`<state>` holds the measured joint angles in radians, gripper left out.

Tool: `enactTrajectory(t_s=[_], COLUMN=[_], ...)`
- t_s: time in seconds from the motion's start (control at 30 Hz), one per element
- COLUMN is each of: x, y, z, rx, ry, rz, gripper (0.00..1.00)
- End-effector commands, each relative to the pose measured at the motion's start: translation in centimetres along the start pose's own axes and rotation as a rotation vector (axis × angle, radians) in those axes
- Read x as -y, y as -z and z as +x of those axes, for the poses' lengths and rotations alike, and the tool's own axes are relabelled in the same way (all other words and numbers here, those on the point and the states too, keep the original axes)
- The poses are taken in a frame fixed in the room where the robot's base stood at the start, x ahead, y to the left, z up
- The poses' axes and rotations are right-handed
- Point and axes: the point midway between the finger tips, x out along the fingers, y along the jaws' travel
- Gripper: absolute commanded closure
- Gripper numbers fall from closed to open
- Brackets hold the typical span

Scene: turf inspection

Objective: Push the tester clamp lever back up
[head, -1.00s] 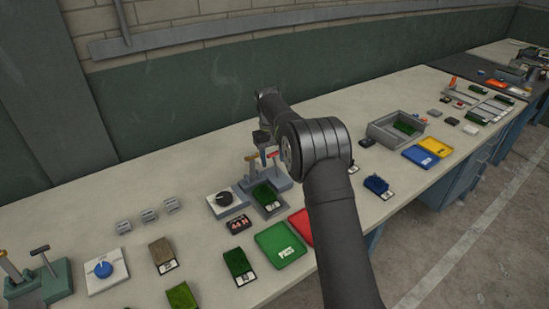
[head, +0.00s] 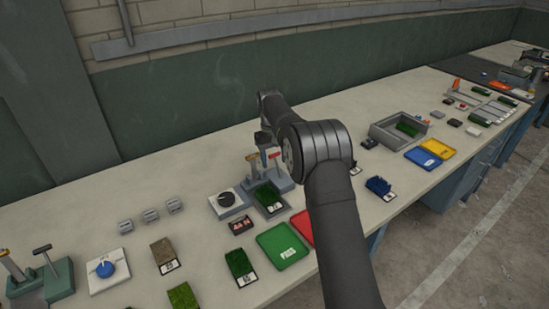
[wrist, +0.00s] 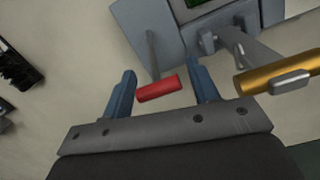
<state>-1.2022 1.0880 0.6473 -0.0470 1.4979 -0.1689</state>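The tester (head: 282,184) stands on the bench under my arm with a green turf sample (head: 268,196) in front of it. Its lever has a red grip (wrist: 157,89) on a thin grey rod, and the grip also shows in the head view (head: 274,155). A yellow-orange handle (wrist: 275,75) is on the tester's other side. My gripper (wrist: 161,66) is open, with its two blue fingers apart. The red grip appears between the fingers in the wrist view; I cannot tell whether it touches either one. In the head view the arm partly hides my gripper.
A dial unit (head: 228,203) stands close to the tester's left. A green tray (head: 282,246) and a red tray (head: 302,226) lie in front. A grey bin (head: 374,133) is to the right. Bare bench lies behind the tester.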

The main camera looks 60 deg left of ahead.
Motion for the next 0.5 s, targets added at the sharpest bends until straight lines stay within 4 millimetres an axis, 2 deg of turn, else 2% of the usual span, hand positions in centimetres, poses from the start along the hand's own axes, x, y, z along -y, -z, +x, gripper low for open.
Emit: enactTrajectory(t_s=[0.07, 0.5], x=[0.06, 0.05], y=[-0.02, -0.32], z=[0.09, -0.28], rx=[0.002, 0.001], ry=[0.0, 0.0], rz=[-0.001, -0.001], gripper=[0.31, 0.31])
